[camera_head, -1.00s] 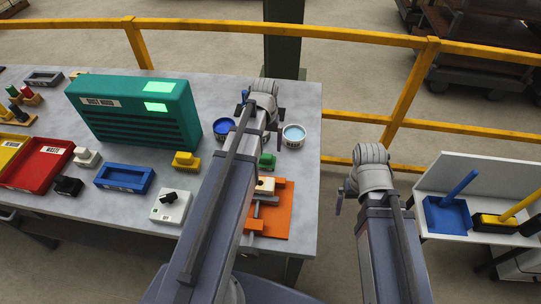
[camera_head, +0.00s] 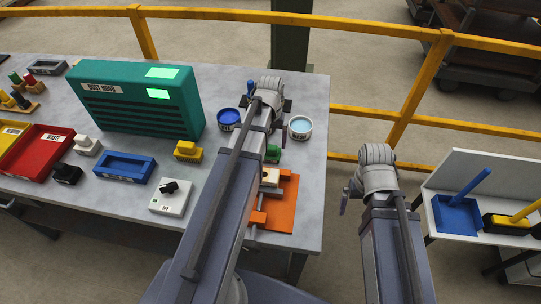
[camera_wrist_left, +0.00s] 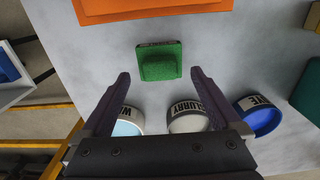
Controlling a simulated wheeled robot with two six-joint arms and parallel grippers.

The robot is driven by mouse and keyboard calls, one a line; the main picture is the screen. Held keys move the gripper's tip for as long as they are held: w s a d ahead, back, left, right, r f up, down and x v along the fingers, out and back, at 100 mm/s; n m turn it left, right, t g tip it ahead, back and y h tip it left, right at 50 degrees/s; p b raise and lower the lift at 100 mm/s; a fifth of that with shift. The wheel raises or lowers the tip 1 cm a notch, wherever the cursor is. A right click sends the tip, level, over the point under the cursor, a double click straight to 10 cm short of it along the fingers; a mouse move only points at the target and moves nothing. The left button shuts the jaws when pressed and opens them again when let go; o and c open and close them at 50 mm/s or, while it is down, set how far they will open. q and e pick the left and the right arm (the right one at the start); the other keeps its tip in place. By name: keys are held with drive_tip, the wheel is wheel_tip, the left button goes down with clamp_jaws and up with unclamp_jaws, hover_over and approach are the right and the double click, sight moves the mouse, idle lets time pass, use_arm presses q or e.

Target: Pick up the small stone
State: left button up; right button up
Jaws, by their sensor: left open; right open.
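No piece is clearly marked as the small stone. A small green block (camera_head: 273,153) lies on the table beyond the orange board. In the left wrist view the green block (camera_wrist_left: 160,62) lies on the grey tabletop ahead of my left fingers. My left gripper (camera_wrist_left: 160,74) is open and empty, its two dark fingers apart on either side of the block's line. In the head view its wrist (camera_head: 269,88) hides most of it above the table. My right gripper (camera_head: 352,190) is open beyond the table's right edge, its jaws partly hidden by its wrist.
A blue bowl (camera_head: 229,118) and a pale blue bowl (camera_head: 300,127) stand near the left wrist; a slurry bowl (camera_wrist_left: 187,118) sits between them. The orange board (camera_head: 284,205) holds a clamp. A yellow block (camera_head: 187,151), blue tray (camera_head: 125,166) and green dust hood (camera_head: 137,98) stand left.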

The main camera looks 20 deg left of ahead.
sight(270, 147)
use_arm(q)
wheel_tip(270, 147, down, 4)
drive_tip(key=b, duration=0.3)
drive_tip(key=shift+r, duration=0.15)
drive_tip(key=shift+c, duration=0.3)
clamp_jaws()
